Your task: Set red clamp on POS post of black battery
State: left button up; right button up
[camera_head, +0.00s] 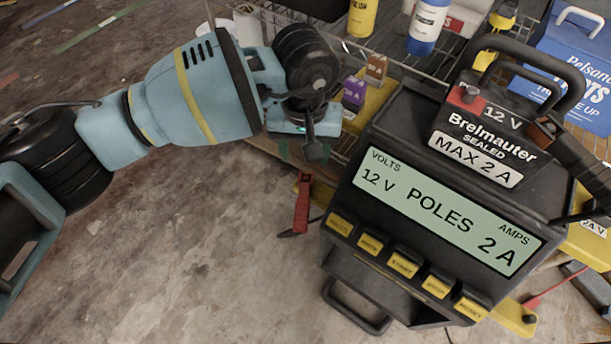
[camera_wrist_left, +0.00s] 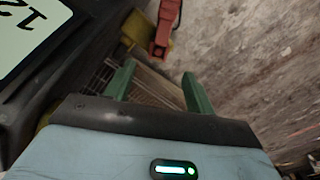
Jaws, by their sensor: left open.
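The red clamp (camera_head: 302,205) hangs at the left side of the charger, clear of the battery, in the head view. It also shows at the top of the left wrist view (camera_wrist_left: 164,30), beyond my fingertips. The black battery (camera_head: 480,130) sits on top of the charger, with its handle up. Its red POS post (camera_head: 466,93) is at its upper left corner and has nothing on it. My left gripper (camera_head: 300,150) is above the red clamp, apart from it. In the left wrist view its green fingers (camera_wrist_left: 158,85) are spread and empty. My right gripper is not seen.
The charger (camera_head: 430,215) has a "POLES 12 V 2 A" display and several yellow-labelled buttons. A black clamp (camera_head: 583,165) is at the battery's right corner. A wire rack (camera_head: 385,60) with bottles and a blue box (camera_head: 575,60) stand behind. The floor at left is open.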

aim_at(306, 180)
pick_arm(q)
jog(key=shift+s+f, duration=0.1)
jog(key=shift+f, duration=0.05)
notch_tip(306, 180, down, 2)
jog(key=shift+f+b, duration=0.15)
jog(key=shift+b, duration=0.25)
jog(key=shift+s+f, duration=0.1)
jog(key=shift+f, duration=0.3)
notch_tip(306, 180, down, 4)
jog(key=shift+s+d+r+b, duration=0.1)
jog(key=shift+s+r+b, duration=0.1)
jog(key=shift+b, duration=0.65)
jog(key=shift+w+f, duration=0.1)
jog(key=shift+f, duration=0.3)
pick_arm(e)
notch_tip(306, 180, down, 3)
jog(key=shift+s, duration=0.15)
pick_arm(q)
jog(key=shift+r, duration=0.1)
jog(key=c, duration=1.2)
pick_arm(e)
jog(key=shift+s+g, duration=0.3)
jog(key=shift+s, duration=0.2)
